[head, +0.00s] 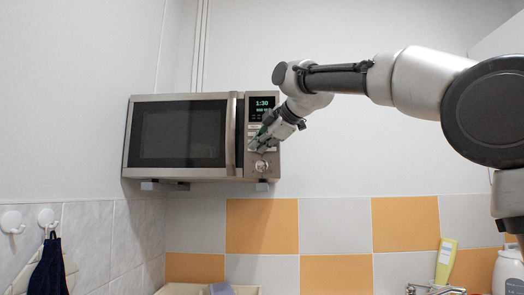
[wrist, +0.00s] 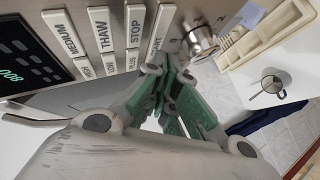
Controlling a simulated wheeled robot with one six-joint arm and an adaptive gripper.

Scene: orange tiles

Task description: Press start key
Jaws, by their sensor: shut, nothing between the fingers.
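A steel microwave (head: 232,125) hangs on the wall in the head view. A key beside STOP, partly covered, ends in "ART" and looks like the start key (wrist: 161,24). My gripper (wrist: 168,62) is shut and empty, its green-padded fingertips at the lower end of that key. In the head view my gripper (head: 263,138) is over the panel above the knob. I cannot tell whether the tips touch the key.
A metal knob (wrist: 201,42) sits right beside my fingertips in the wrist view. The microwave's door handle (head: 231,135) stands left of the panel. Below are a cream rack (wrist: 262,38) and a yellow-green bottle (head: 445,262). The wall right of the microwave is clear.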

